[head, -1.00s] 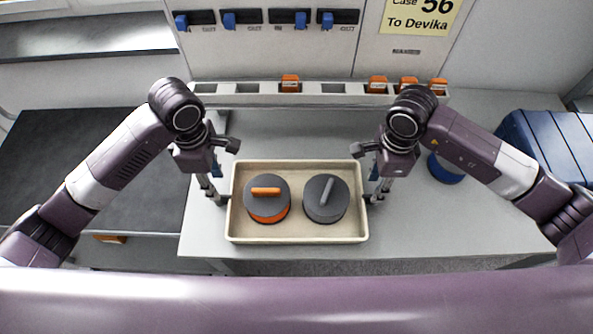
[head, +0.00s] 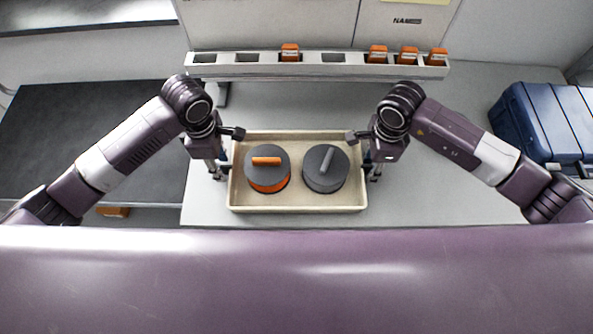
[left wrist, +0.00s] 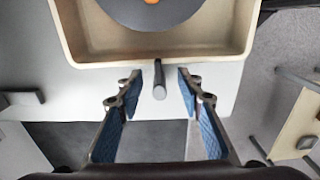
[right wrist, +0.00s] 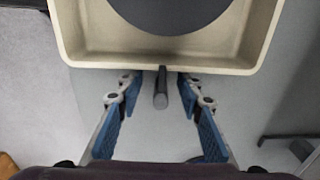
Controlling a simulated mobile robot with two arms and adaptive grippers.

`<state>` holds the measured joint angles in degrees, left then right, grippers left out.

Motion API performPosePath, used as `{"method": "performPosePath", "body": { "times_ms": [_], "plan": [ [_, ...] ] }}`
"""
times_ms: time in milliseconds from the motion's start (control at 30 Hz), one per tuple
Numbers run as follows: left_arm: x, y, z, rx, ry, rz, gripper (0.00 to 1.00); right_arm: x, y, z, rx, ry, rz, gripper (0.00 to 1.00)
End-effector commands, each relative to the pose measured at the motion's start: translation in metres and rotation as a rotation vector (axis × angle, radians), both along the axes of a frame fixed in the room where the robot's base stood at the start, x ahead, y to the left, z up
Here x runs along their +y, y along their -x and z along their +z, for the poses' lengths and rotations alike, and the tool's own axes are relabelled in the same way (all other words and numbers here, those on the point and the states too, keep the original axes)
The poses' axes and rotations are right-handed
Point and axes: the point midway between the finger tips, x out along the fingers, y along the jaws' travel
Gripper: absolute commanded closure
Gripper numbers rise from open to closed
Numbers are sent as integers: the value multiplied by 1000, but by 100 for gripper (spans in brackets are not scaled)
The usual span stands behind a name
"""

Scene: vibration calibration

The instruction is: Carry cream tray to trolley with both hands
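The cream tray (head: 297,209) lies level on the grey bench. It holds a round dark weight with an orange handle and orange base (head: 267,178) on the left and a dark grey weight with a grey handle (head: 325,180) on the right. A short dark handle peg sticks out of each tray end. My left gripper (left wrist: 160,78) is open, its blue-padded fingers on either side of the left peg without visible contact. My right gripper (right wrist: 160,80) is open around the right peg in the same way. In the head view the wrists partly hide both grippers.
A slotted rack (head: 260,71) with several orange blocks stands behind the tray. A blue case (head: 545,120) sits at the right. A dark-topped surface (head: 95,130) lies to the left; I cannot tell whether it is the trolley.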

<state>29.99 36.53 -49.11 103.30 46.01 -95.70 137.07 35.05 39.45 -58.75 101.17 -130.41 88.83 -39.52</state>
Motion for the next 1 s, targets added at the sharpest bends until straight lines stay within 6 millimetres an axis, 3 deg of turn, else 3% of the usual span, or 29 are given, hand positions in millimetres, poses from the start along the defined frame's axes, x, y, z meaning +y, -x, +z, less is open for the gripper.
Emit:
{"method": "performPosePath", "body": {
  "times_ms": [433,733,1000],
  "plan": [
    [0,0,-11,-1,-1,-1,66,0,0,-11,-2,0,1,66],
    [0,0,-11,-1,0,-1,99,0,0,-10,-2,0,1,99],
    [0,0,-10,-1,0,-1,100,0,-1,-10,-2,0,1,100]
  ]
}}
